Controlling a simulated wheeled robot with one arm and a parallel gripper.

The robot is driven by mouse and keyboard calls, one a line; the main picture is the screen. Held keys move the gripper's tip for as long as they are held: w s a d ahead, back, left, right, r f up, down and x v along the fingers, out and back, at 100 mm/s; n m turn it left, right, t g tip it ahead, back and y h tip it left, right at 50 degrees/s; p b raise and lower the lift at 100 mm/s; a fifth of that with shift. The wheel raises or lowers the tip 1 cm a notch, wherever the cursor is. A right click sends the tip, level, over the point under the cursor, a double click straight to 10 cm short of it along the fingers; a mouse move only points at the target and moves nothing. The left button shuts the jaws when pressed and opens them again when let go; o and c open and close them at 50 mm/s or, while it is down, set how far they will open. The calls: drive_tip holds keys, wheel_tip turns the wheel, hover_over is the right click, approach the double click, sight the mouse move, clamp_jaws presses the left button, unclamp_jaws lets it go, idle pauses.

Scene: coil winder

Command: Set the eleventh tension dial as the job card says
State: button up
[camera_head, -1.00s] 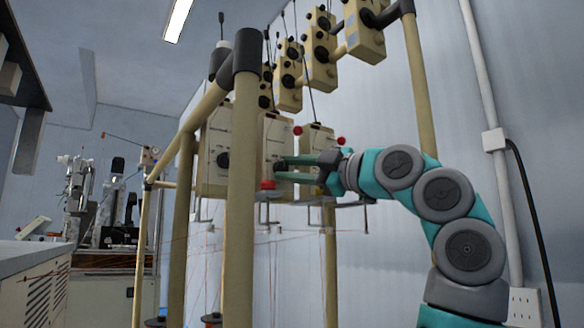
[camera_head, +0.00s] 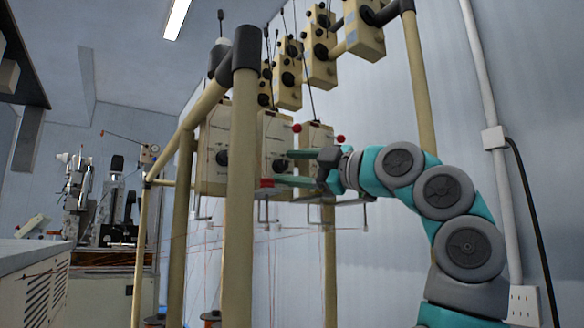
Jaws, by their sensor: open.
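Cream tensioner boxes hang in a row on the frame. The left box (camera_head: 211,140) has a black dial (camera_head: 222,158). The middle box (camera_head: 273,135) has a black dial (camera_head: 278,165), partly behind my gripper. The right box (camera_head: 317,133) is mostly hidden behind my gripper at its lower part. My gripper (camera_head: 290,167) is open, its two green fingers pointing left, level with the middle box's dial. Whether the fingers touch the dial cannot be told. Which dial is the eleventh cannot be told, and no job card is readable.
A thick cream post (camera_head: 240,210) stands in front of the boxes on the left. More boxes with black knobs (camera_head: 320,60) line the upper rail. Thin wires and threads run below. A wall conduit (camera_head: 490,110) is at right.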

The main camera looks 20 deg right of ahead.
drive_tip(key=b+v, duration=0.1)
drive_tip(key=v, duration=0.6)
drive_tip(key=shift+s+d, duration=0.2)
drive_tip(key=shift+s, duration=0.1)
